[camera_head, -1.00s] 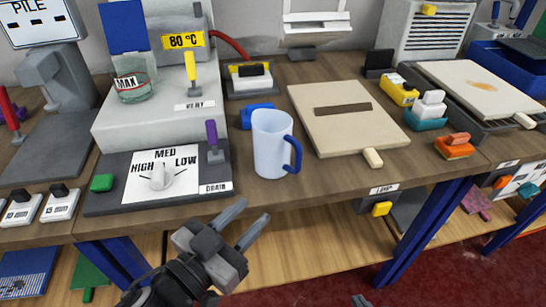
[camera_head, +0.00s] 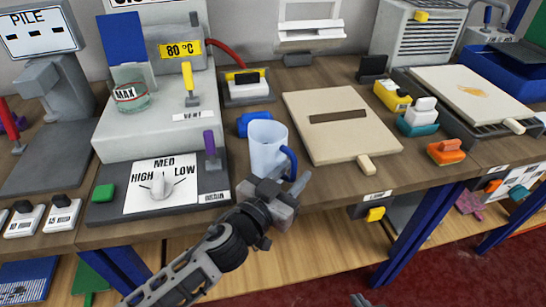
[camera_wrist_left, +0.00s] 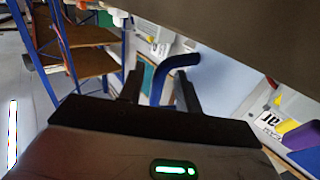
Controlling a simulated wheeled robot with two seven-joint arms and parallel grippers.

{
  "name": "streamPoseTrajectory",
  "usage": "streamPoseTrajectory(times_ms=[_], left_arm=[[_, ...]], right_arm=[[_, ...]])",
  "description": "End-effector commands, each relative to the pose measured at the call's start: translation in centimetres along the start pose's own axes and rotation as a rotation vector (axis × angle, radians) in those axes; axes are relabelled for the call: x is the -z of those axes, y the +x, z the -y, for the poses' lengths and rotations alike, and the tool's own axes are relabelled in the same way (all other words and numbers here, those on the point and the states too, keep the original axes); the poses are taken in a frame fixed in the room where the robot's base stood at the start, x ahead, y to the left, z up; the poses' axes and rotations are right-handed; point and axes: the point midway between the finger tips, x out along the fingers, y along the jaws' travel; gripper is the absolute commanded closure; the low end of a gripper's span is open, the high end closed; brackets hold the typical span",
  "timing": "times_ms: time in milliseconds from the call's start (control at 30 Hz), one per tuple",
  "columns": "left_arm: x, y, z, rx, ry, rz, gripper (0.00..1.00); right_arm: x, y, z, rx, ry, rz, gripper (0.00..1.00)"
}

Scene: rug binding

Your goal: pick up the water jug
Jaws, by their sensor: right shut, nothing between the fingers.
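The water jug (camera_head: 266,145) is pale, translucent blue with a dark blue handle (camera_head: 291,160) on its right side. It stands upright near the table's front edge. My left gripper (camera_head: 290,176) is open at the jug's front right, by the handle. In the left wrist view the handle (camera_wrist_left: 168,72) appears between the two fingers (camera_wrist_left: 160,90), with the jug body (camera_wrist_left: 225,82) to the right; whether a finger touches it I cannot tell. Only a small grey tip of my right gripper (camera_head: 361,300) shows at the bottom edge, shut and empty.
A grey heater unit with a dial panel (camera_head: 160,187) and a purple lever (camera_head: 211,150) stands left of the jug. A blue block (camera_head: 252,122) sits behind it. A beige board (camera_head: 340,125) lies to the right, with orange, teal and yellow items beyond (camera_head: 446,152).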

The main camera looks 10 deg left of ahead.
Motion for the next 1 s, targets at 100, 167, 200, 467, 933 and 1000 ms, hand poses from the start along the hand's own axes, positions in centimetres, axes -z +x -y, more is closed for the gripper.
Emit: streamPoseTrajectory(times_ms=[100,167,200,467,933,1000], left_arm=[[0.01,0.74,-0.07,-0.001,0.001,0.000,0.66],[-0.04,0.78,-0.07,-0.001,0.000,0.001,0.66],[-0.06,0.77,-0.07,-0.001,0.000,0.001,0.66],[-0.04,0.72,-0.04,-0.001,0.000,0.001,1.00],[0.47,0.75,-0.02,-0.002,0.002,-0.004,1.00],[0.76,0.75,0.00,-0.002,0.003,-0.006,1.00]], right_arm=[[-0.18,0.01,-0.04,-0.001,0.001,0.005,1.00],[-0.29,0.04,-0.03,-0.002,0.001,0.007,1.00],[-0.36,0.05,-0.02,-0.002,0.002,0.008,1.00],[-0.61,-0.01,0.11,-0.002,0.009,0.013,1.00],[-0.28,-0.18,0.13,-0.001,0.009,0.009,1.00],[-0.19,-0.24,0.13,-0.001,0.009,0.008,1.00]])
